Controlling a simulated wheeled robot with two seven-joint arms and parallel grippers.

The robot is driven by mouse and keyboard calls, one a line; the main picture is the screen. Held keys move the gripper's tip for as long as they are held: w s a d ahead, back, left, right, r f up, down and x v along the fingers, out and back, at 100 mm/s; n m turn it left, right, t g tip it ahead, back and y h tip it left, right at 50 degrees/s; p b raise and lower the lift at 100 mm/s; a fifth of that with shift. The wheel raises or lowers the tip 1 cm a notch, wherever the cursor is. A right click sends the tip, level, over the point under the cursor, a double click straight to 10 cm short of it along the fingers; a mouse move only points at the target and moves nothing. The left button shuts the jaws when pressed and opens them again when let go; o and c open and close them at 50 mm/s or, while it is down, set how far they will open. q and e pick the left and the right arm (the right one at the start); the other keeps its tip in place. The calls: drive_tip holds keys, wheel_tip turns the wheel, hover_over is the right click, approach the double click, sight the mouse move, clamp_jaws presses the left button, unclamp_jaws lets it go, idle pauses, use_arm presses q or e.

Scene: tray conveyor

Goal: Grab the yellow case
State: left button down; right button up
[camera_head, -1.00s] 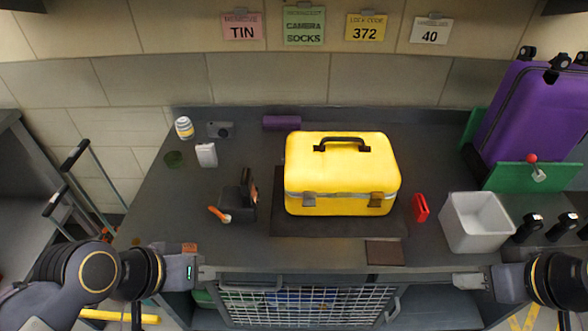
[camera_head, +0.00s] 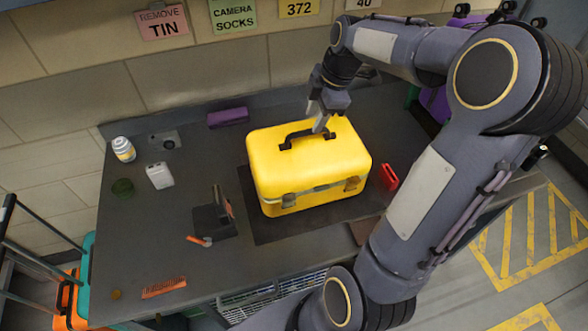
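The yellow case (camera_head: 306,172) stands upright and closed on a dark mat (camera_head: 262,229) on the grey table. Its black handle (camera_head: 292,138) is on the lid and its two latches face the table's front. My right gripper (camera_head: 321,126) reaches down from behind the lid, with its fingers at the right end of the handle. The fingers overlap the handle in the picture; whether they are closed on it cannot be made out. My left gripper is out of view.
My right arm hides the table's right side. A red item (camera_head: 388,176) lies just right of the case. A black stand (camera_head: 214,220), white box (camera_head: 159,176), jar (camera_head: 123,149), purple item (camera_head: 228,117) and orange comb (camera_head: 164,287) are to the left.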

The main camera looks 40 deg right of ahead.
sight(308, 131)
drive_tip(key=p+x, duration=0.1)
drive_tip(key=x, duration=0.5)
drive_tip(key=shift+w+f, duration=0.1)
drive_tip(key=shift+f, duration=0.1)
drive_tip(key=shift+c, duration=0.2)
clamp_jaws()
drive_tip(key=shift+r, duration=0.1)
idle(0.8)
drive_tip(key=shift+r, duration=0.1)
